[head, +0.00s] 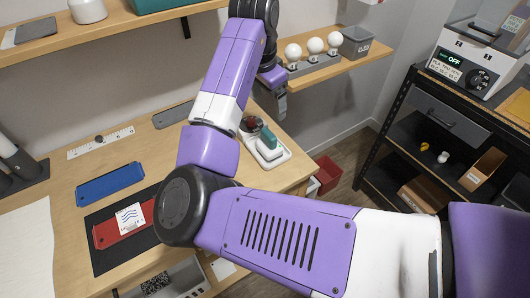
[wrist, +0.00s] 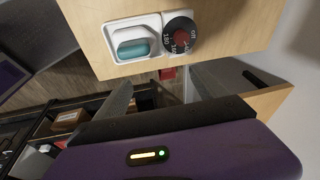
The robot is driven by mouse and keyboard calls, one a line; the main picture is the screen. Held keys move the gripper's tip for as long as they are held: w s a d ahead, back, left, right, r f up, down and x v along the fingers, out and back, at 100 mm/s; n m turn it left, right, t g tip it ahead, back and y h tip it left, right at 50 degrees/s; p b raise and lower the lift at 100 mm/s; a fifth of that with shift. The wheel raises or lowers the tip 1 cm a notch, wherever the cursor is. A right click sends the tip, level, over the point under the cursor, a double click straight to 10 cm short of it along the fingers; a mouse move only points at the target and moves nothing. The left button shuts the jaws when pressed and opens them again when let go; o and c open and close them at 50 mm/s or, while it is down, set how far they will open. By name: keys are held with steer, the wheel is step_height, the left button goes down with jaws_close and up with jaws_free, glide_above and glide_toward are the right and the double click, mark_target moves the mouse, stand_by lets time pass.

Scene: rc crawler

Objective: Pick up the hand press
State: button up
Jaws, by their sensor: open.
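What looks like the hand press (head: 267,138), white with a teal handle, rests in a white cradle (head: 281,158) at the right end of the wooden workbench. In the wrist view the press (wrist: 133,49) lies in its white cradle (wrist: 112,31), next to a black dial. My gripper (head: 280,104) is above and behind the press in the head view, apart from it. In the wrist view my open gripper (wrist: 160,88) has nothing between its two fingers. The underside of the press is hidden.
The dial (wrist: 180,33) sits beside the cradle. A shelf (head: 325,68) with three white bulbs and a grey box (head: 355,42) is close to my gripper. A red bin (head: 328,172) stands below the bench edge. A black rack (head: 440,150) stands at right.

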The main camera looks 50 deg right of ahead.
mark_target(269, 133)
steer(key=a, duration=0.1)
steer(key=s+a, duration=0.1)
steer(key=s+a+g+y, duration=0.1)
steer(key=shift+s+f+m, duration=0.1)
steer(key=shift+f+m, duration=0.25)
steer(key=shift+m, duration=0.05)
steer(key=shift+s+a+f, duration=0.1)
steer(key=shift+a+f, duration=0.1)
steer(key=shift+a, duration=0.1)
steer(key=shift+s+d+f+p, duration=0.1)
steer(key=shift+d+f+p, duration=0.05)
steer(key=shift+f, duration=1.1)
steer(key=shift+w+d+f+p, duration=0.1)
steer(key=shift+d+f+p, duration=0.1)
steer(key=shift+f, duration=1.05)
steer(key=shift+s+d+f+p, duration=0.1)
steer(key=shift+f+p, duration=0.05)
steer(key=shift+f, duration=1.1)
steer(key=c, duration=1.4)
steer(key=shift+c, duration=0.2)
steer(key=shift+r, duration=0.15)
